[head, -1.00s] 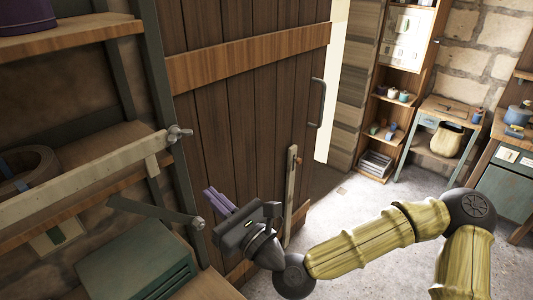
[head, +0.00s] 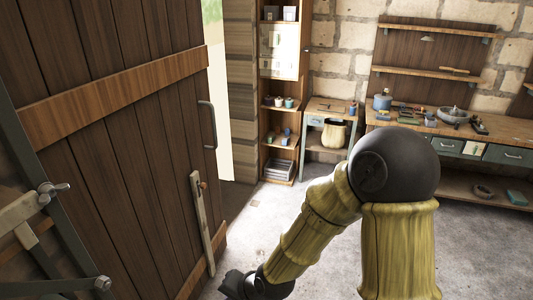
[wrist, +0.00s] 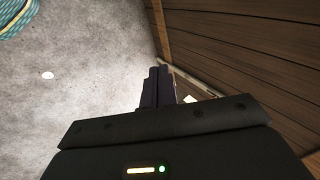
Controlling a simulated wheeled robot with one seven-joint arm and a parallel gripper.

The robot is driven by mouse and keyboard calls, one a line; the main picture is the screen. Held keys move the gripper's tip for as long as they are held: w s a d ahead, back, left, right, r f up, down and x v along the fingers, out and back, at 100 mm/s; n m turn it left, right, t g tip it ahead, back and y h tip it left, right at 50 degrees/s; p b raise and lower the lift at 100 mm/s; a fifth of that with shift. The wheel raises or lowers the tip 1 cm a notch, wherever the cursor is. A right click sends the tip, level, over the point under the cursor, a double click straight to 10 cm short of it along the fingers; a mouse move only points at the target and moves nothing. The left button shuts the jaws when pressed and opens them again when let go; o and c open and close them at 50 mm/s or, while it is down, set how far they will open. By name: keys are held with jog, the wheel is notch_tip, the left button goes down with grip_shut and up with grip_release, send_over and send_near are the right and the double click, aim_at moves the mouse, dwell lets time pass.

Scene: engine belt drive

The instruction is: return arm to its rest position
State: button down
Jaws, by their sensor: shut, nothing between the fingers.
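My arm, in yellow-green sleeves with dark joints, reaches down to the lower middle of the head view. My gripper's dark body shows only in part at the bottom edge there, and its fingers are out of sight. In the wrist view my gripper (wrist: 158,88) points over the grey floor, its dark fingers together and nothing between them. The brown plank door (wrist: 245,55) is close by on the right in that view.
The plank door (head: 120,130) with its metal handle (head: 208,125) stands at left. A workbench (head: 510,130) with tools, a small table (head: 325,108) and a shelf unit (head: 282,148) stand at the back. The concrete floor (head: 265,210) is free between.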

jog(key=s+d+r+n+h, duration=0.1)
jog(key=d+r+n+h, duration=0.1)
jog(key=d, duration=1)
jog(key=s+d+r+n+h, duration=0.1)
jog(key=d+r+h, duration=0.2)
jog(key=d, duration=0.8)
notch_tip(320, 180, up, 2)
jog(key=shift+s+d+r+n+g+h, duration=0.2)
jog(key=shift+s+d+n+g+h, duration=0.15)
jog(key=shift+s+n+g+h, duration=0.05)
